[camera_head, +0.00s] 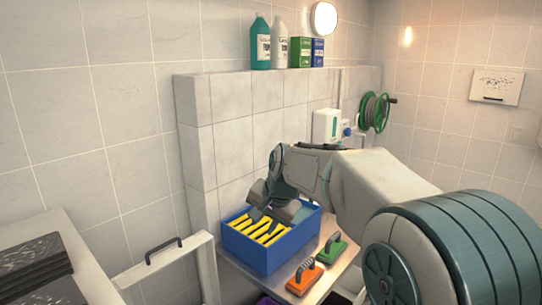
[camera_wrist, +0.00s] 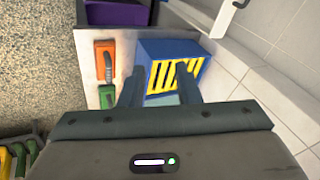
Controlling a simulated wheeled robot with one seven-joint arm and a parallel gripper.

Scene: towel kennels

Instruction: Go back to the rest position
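My gripper (camera_head: 262,205) is over the blue crate (camera_head: 262,255) in the head view, pointing down. In the wrist view my gripper's two dark fingers (camera_wrist: 158,78) stand apart, with the crate (camera_wrist: 150,50) seen beyond and between them. Several yellow bars or strips (camera_head: 262,232) with dark gaps fill the crate. A pale teal patch shows between the fingers in the wrist view; I cannot tell what it is. I see nothing clearly held. Whether the fingertips touch the crate's contents is hidden.
An orange-handled brush (camera_head: 304,276) and a green-handled brush (camera_head: 331,249) lie beside the crate on a light shelf. Bottles (camera_head: 270,42) and boxes stand on the tiled ledge behind. A dispenser (camera_head: 326,126) and green hose reel (camera_head: 374,112) are on the wall. A panel with a handle (camera_head: 163,250) stands left.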

